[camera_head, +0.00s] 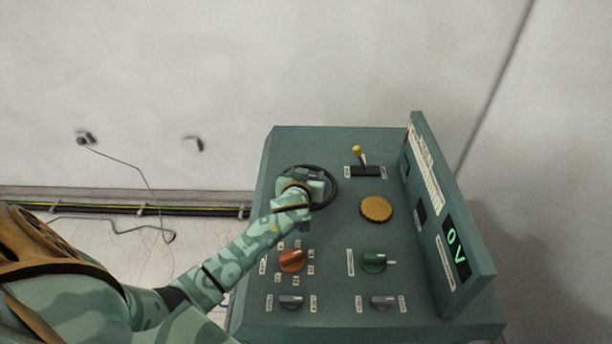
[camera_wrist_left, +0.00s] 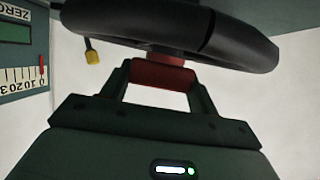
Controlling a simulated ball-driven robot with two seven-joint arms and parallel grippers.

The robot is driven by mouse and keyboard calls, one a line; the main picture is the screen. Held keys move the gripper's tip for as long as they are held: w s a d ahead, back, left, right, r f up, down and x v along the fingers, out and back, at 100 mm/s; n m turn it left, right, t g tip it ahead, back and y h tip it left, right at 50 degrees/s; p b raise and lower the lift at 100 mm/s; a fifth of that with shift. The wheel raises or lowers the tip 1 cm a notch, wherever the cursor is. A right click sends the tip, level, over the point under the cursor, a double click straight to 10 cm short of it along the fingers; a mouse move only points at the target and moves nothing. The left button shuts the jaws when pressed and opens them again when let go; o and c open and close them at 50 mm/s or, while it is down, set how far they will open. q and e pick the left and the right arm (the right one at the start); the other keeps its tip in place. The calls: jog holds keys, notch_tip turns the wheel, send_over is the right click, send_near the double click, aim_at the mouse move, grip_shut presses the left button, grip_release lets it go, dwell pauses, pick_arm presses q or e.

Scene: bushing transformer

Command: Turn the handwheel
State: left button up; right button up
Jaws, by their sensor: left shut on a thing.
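The black handwheel (camera_head: 335,190) is on the top panel of the green console, toward its back left. My left gripper (camera_head: 313,182) is over it and hides much of it in the head view. In the left wrist view the wheel's thick black rim (camera_wrist_left: 240,48) crosses the top of the picture. A dark red grip (camera_wrist_left: 163,76) below the rim is between the fingers of my left gripper (camera_wrist_left: 162,82), which is shut on it. The grip seems to be joined to the wheel. My right gripper is not in view.
The console (camera_head: 330,325) also has a yellow-tipped lever (camera_head: 357,153), a round yellow knob (camera_head: 376,209), an orange knob (camera_head: 291,260), a green knob (camera_head: 374,261) and two grey knobs. A raised panel on the right has a display (camera_head: 457,248) reading 0V. A wall stands behind.

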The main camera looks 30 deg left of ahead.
pick_arm(q)
jog(key=o, duration=1.4)
jog(key=shift+s, duration=0.1)
jog(key=shift+s+d+r, duration=0.15)
jog(key=shift+s+d, duration=0.05)
jog(key=shift+s, duration=0.05)
jog(key=p+v, duration=0.2)
jog(key=v, duration=1.3)
jog(key=shift+s+r, duration=0.1)
jog(key=shift+s, duration=0.15)
